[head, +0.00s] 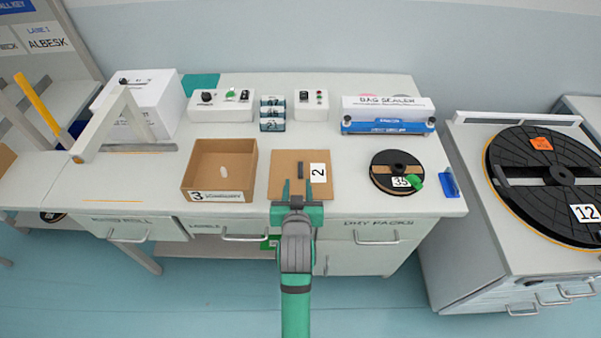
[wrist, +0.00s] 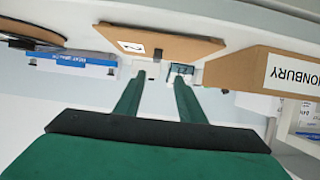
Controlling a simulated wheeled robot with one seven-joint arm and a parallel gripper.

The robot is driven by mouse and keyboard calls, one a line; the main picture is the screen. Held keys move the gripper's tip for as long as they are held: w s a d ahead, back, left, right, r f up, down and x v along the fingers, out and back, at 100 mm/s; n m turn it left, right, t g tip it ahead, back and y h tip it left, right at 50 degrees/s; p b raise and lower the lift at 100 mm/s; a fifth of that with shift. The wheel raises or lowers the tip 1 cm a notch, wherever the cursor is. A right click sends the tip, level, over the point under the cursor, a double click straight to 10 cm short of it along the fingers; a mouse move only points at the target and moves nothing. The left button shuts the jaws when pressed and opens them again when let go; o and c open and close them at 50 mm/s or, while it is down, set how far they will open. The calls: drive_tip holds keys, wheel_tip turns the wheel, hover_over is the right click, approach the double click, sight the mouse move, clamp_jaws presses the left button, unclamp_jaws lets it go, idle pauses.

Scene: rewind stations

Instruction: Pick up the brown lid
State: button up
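The brown lid (head: 289,185) is a flat square plate on the table, with a small dark upright handle and a white label reading 2. It also shows in the wrist view (wrist: 185,45), seen edge-on from low down, with the dark handle lined up between my fingers. My gripper (head: 297,188) is open and empty, its fingertips overlapping the lid's front edge in the head view. In the wrist view my gripper (wrist: 156,80) has its two fingers apart, pointing toward the lid. I see no contact with the lid or handle.
An open brown box (head: 220,170) labelled 3 stands just left of the lid. A black reel (head: 397,165) labelled 35 lies to the right. A bag sealer (head: 388,115), control boxes (head: 222,106) and small stacked bins (head: 272,113) stand behind. Bare tabletop lies between lid and reel.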

sight(301, 170)
drive_tip(key=x, duration=0.5)
drive_tip(key=shift+d+f+x, duration=0.1)
drive_tip(key=shift+d+x, duration=0.05)
drive_tip(key=shift+x, duration=0.75)
drive_tip(key=shift+d+f+x, duration=0.1)
drive_tip(key=shift+d+x, duration=0.05)
drive_tip(key=shift+x, duration=0.75)
drive_tip(key=shift+d+f+x, duration=0.1)
drive_tip(key=shift+d+x, duration=0.05)
drive_tip(key=shift+x, duration=0.75)
drive_tip(key=shift+s, duration=0.3)
drive_tip(key=shift+r, duration=0.1)
clamp_jaws()
